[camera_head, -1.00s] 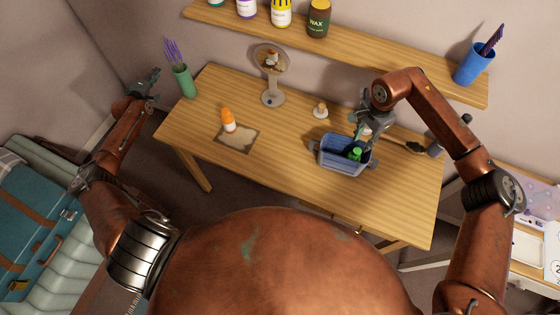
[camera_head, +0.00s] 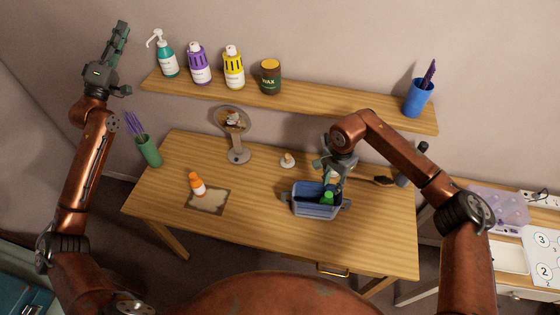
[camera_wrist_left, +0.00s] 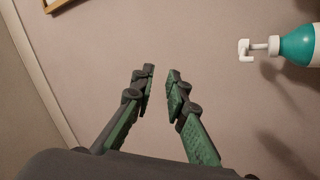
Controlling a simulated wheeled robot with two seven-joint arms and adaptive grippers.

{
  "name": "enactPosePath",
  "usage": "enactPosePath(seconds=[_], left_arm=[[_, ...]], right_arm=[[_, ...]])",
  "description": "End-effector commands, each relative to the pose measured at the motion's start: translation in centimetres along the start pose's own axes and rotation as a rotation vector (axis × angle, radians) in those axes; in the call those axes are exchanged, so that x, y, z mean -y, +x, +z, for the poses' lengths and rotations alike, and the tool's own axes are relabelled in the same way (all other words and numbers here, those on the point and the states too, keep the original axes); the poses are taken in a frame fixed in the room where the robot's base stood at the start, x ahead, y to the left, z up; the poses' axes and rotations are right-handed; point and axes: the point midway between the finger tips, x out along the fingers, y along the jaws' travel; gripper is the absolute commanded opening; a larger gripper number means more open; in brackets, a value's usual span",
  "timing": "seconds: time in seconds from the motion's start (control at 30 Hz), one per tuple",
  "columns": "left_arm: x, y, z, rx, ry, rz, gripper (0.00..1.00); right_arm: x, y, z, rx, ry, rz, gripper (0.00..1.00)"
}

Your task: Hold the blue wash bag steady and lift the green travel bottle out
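The blue wash bag (camera_head: 312,208) stands upright and open on the table, right of its middle. The green travel bottle (camera_head: 328,196) stands in its right part, with only its upper part showing. My right gripper (camera_head: 332,178) is at the bag's back side, close behind the bottle. Its fingertips are small and partly hidden, so I cannot tell whether they grip the bag. My left gripper (camera_head: 120,42) is raised at the upper left, left of the shelf and far from the bag. In the left wrist view its fingers (camera_wrist_left: 160,74) are apart with nothing between them.
A teal pump bottle (camera_head: 165,60) stands on the wall shelf (camera_head: 330,107) near my left gripper. An orange-capped bottle (camera_head: 197,184) stands at a mat (camera_head: 208,203). A mirror (camera_head: 236,135) and a lavender vase (camera_head: 148,151) stand behind. The front-middle table (camera_head: 255,222) is clear.

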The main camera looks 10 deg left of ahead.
Motion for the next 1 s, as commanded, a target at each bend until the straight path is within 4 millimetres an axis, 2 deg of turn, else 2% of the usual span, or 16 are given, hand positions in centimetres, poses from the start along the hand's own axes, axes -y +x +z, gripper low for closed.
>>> enactPosePath(seconds=[0.03,0.2,0.3,0.33,0.37,0.4,0.67,0.8,1.0], left_arm=[[-2.8,0.2,0.5,0.001,0.003,0.056,0.14],[-11.4,-0.1,1.8,-0.004,0.018,0.230,0.14],[-15.7,-1.0,3.0,-0.006,0.008,0.326,0.14],[-16.7,-1.5,3.8,-0.005,-0.008,0.356,0.14],[-16.7,-2.2,5.1,-0.001,-0.048,0.375,0.14],[-15.3,-2.9,6.6,0.003,-0.109,0.375,0.14],[-5.2,-5.5,13.9,0.014,-0.401,0.271,0.14],[0.5,-7.8,18.7,0.008,-0.574,0.196,0.14],[7.7,-12.2,26.4,-0.022,-0.824,0.084,0.14]], right_arm=[[0.0,0.0,0.0,0.000,0.000,0.000,0.29],[0.0,0.0,0.0,0.000,0.000,0.000,0.29],[0.0,0.0,0.0,0.000,0.000,0.000,0.29],[0.0,0.0,0.0,0.000,0.000,0.000,0.29],[0.0,0.0,0.0,0.000,0.000,0.000,0.29],[0.0,0.0,0.0,0.000,0.000,0.000,0.29],[0.0,0.0,0.0,0.000,0.000,0.000,0.29],[0.0,0.0,0.0,0.000,0.000,0.000,0.29],[0.0,0.0,0.0,0.000,0.000,0.000,0.29]])
